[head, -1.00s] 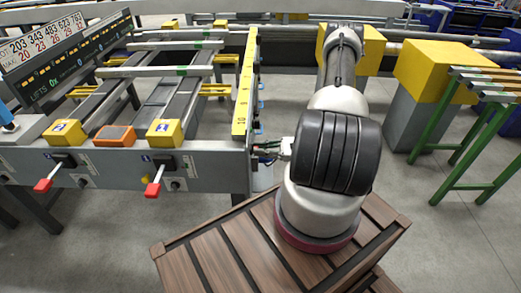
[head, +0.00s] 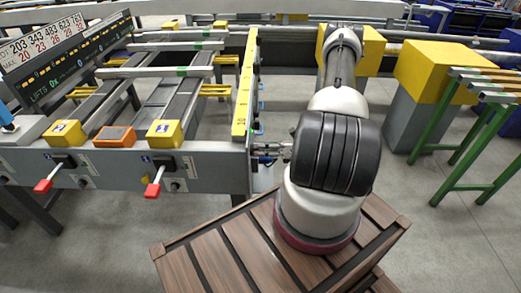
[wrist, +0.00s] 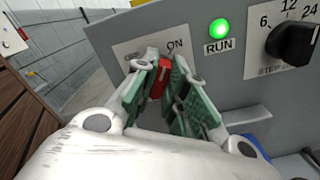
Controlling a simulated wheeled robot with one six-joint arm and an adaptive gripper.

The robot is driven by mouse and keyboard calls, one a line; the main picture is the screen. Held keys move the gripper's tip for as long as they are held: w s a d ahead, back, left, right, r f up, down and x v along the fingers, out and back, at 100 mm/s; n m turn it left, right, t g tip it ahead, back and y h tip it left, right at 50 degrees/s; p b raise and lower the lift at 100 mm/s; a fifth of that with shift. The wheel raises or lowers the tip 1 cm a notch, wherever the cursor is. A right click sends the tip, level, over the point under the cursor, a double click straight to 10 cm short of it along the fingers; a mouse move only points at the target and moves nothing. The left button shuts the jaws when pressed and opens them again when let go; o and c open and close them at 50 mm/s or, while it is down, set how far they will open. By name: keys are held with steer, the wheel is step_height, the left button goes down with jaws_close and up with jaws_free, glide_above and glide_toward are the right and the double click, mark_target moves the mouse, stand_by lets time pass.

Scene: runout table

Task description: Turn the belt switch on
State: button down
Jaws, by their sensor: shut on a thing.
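The belt switch (wrist: 160,80) is a small red lever on a grey panel (wrist: 250,90) in the wrist view. It stands between my gripper's green-padded fingers, and its upper end leans toward the "ON" label. The label on the other side is partly hidden by a finger. My gripper (wrist: 158,88) is shut on the lever. A round green lamp (wrist: 219,28) above the "RUN" label is lit. In the head view my gripper (head: 270,152) reaches the right end of the grey machine frame (head: 215,165); the lever cannot be made out there.
A black step knob (wrist: 291,43) sits right of the lamp. In the head view, two red-handled levers (head: 44,185) (head: 153,189) are on the machine front. A brown slatted crate (head: 215,262) stands below my arm. A green-legged rack (head: 470,150) stands at right.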

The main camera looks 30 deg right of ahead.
steer(key=shift+m, duration=1.1)
steer(key=c, duration=1.5)
jaws_free()
steer(key=shift+o, duration=0.2)
steer(key=v, duration=1.2)
